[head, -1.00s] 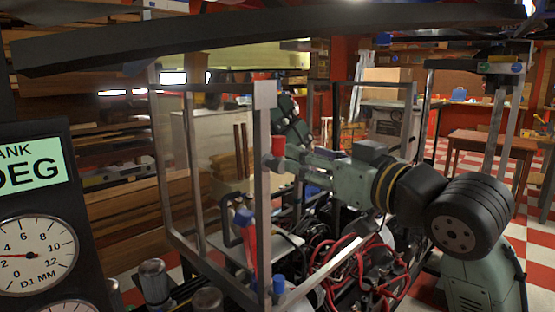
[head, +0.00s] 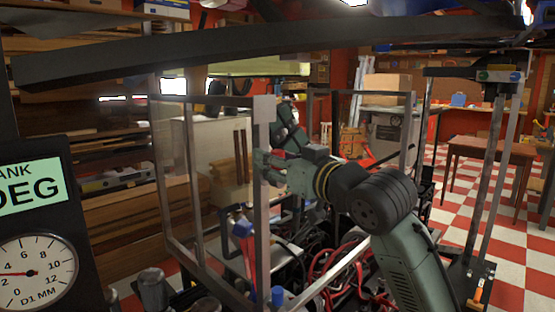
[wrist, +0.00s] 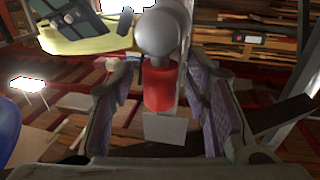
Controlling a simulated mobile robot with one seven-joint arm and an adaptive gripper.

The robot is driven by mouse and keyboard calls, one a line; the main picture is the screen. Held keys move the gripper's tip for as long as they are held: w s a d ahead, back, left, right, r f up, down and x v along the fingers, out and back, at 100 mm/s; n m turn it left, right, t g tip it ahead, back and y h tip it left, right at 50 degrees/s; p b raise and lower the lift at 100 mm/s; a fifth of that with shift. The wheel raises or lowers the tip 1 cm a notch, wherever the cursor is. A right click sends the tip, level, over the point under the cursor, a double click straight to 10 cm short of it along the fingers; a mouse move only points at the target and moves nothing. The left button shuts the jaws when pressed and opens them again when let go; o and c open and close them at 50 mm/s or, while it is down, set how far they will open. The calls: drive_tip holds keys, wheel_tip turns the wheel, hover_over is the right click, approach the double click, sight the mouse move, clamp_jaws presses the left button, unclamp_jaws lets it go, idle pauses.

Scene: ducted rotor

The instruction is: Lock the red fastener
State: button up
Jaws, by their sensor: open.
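The red fastener shows in the wrist view as a short red cylinder (wrist: 160,88) under a rounded grey knob (wrist: 163,32), with a pale square block below it. My gripper (wrist: 162,98) is open, with one ridged purple-grey finger pad on each side of the red cylinder. Gaps show between the pads and the cylinder, so I see no grip on it. In the head view my gripper (head: 268,165) is at the upright grey post of the frame (head: 262,195). The fastener is mostly hidden there by my gripper.
A clear-panelled metal frame encloses the left side. A dark beam (head: 270,50) crosses above. A gauge panel (head: 35,225) stands at left.

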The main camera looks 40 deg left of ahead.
drive_tip(key=shift+c, duration=0.3)
clamp_jaws()
idle(0.5)
